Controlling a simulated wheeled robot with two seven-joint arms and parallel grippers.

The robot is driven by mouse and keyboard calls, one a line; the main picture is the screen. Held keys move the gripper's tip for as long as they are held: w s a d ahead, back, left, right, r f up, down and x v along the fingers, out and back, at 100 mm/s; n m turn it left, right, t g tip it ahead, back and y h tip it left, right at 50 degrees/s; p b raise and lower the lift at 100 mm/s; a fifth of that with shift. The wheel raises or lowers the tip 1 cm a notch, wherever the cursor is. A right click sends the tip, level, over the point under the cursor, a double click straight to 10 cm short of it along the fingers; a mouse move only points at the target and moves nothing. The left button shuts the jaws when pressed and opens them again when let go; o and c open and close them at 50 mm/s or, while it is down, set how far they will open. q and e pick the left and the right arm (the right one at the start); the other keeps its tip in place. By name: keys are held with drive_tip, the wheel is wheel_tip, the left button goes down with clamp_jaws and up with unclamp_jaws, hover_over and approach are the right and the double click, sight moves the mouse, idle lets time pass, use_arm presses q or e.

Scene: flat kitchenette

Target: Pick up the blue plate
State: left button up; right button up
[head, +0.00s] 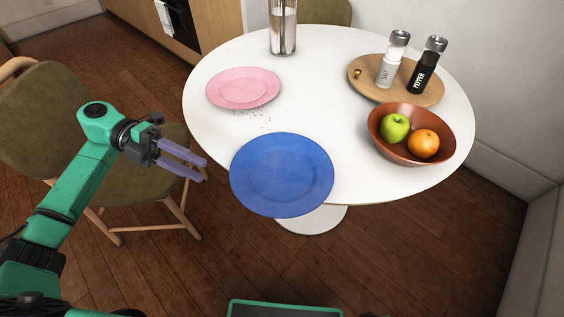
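The blue plate (281,174) lies on the near edge of the round white table (385,186), its front rim reaching past the table's edge. My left gripper (205,169) is to the left of the plate, with its two purple fingers pointing right toward the plate's left rim. The fingers are apart with a gap between them, and nothing is held. The gripper appears separate from the plate. My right gripper is not in view.
A pink plate (243,88) lies behind the blue plate, with crumbs between them. A brown bowl (436,154) with an apple and an orange stands right. A wooden tray (365,84) holds salt and pepper shakers. A glass vase (283,30) stands at the back. A chair (45,112) is left.

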sight(236, 186)
use_arm(q)
drive_tip(key=p+x, duration=0.1)
drive_tip(key=x, duration=0.9)
drive_tip(key=shift+w+f, duration=0.1)
drive_tip(key=shift+f, duration=0.1)
clamp_jaws()
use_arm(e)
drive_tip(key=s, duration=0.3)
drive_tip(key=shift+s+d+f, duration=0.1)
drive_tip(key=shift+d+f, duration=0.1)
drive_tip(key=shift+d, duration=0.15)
